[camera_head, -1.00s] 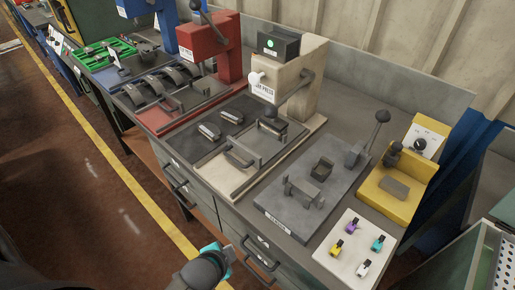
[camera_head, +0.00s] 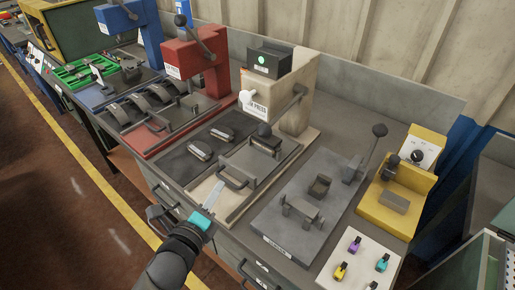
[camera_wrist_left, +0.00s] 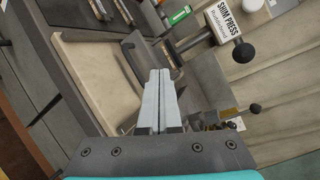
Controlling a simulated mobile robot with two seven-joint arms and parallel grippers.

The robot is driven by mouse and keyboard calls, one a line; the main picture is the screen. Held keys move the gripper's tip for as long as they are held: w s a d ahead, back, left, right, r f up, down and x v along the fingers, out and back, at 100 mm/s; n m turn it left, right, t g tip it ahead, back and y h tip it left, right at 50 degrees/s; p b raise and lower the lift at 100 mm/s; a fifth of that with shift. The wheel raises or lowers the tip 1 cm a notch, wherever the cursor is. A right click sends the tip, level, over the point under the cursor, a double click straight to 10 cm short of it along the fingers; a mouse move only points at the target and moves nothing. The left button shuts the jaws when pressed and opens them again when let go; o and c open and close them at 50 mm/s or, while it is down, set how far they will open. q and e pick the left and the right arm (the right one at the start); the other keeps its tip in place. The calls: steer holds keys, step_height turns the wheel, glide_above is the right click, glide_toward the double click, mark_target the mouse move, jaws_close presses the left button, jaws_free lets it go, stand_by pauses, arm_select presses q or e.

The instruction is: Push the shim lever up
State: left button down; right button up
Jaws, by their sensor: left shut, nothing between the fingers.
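The beige shim press (camera_head: 296,115) stands at the back of the bench, with a "SHIM PRESS" label (camera_head: 256,106) on its head. In the left wrist view the label (camera_wrist_left: 224,20) and a black knob (camera_wrist_left: 243,52) show at upper right. My left gripper (camera_head: 218,184) is shut and empty, over the front edge of the press's base, apart from and below the lever knob. Its closed fingers (camera_wrist_left: 160,73) point toward the press. My right gripper is not in view.
A tray with a handle (camera_head: 233,178) lies on the press base, close to my fingers. A red press (camera_head: 190,60) stands to the left. A grey fixture plate (camera_head: 270,222) with its own upright lever (camera_head: 372,150) and a yellow unit (camera_head: 408,190) lie to the right.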

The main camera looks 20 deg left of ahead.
arm_select(q)
steer(key=d+m+h, duration=0.1)
steer(key=m+h, duration=0.1)
steer(key=m, duration=0.2)
steer(key=d+r+m+t+h, duration=0.1)
steer(key=d+m+h, duration=0.1)
steer(key=m, duration=0.3)
steer(key=s+d+r+m+t+h, duration=0.1)
steer(key=m+h, duration=0.1)
steer(key=m, duration=0.3)
steer(key=shift+d+r+h, duration=0.15)
steer(key=shift+d+h, duration=0.05)
steer(key=shift+h, duration=0.2)
steer(key=shift+w, duration=0.1)
steer(key=w+d+r+p, duration=0.2)
steer(key=w+r, duration=0.3)
steer(key=w, duration=0.5)
steer(key=shift+d+p, duration=0.3)
steer(key=shift+p, duration=0.3)
